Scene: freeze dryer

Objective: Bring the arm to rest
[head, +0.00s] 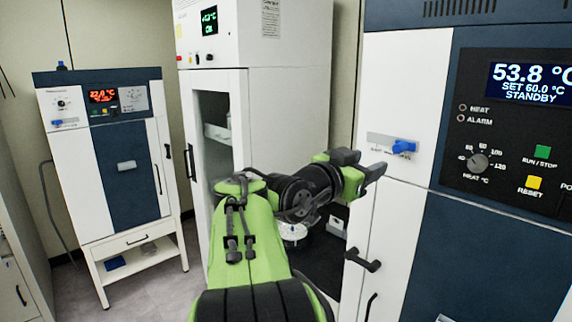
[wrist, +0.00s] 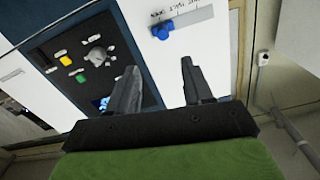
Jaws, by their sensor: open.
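My green and black arm reaches out from the bottom of the head view. My gripper (head: 366,164) is at its end, in front of the large white and blue machine (head: 420,240) on the right. In the wrist view my gripper (wrist: 158,88) has its two dark fingers spread, with nothing between them. Beyond the fingers is the machine's white panel with a blue knob (wrist: 163,30) on a slide scale. That blue knob (head: 403,147) also shows in the head view, just right of the gripper and above it. I cannot tell the exact gap between them.
The right machine's control panel (head: 515,125) reads 53.8 °C, SET 60.0 °C, STANDBY. Its black door handle (head: 362,260) sticks out below my gripper. A tall white cabinet (head: 290,110) stands behind the arm. A smaller oven (head: 115,150) stands at the left, with free floor (head: 150,285) near it.

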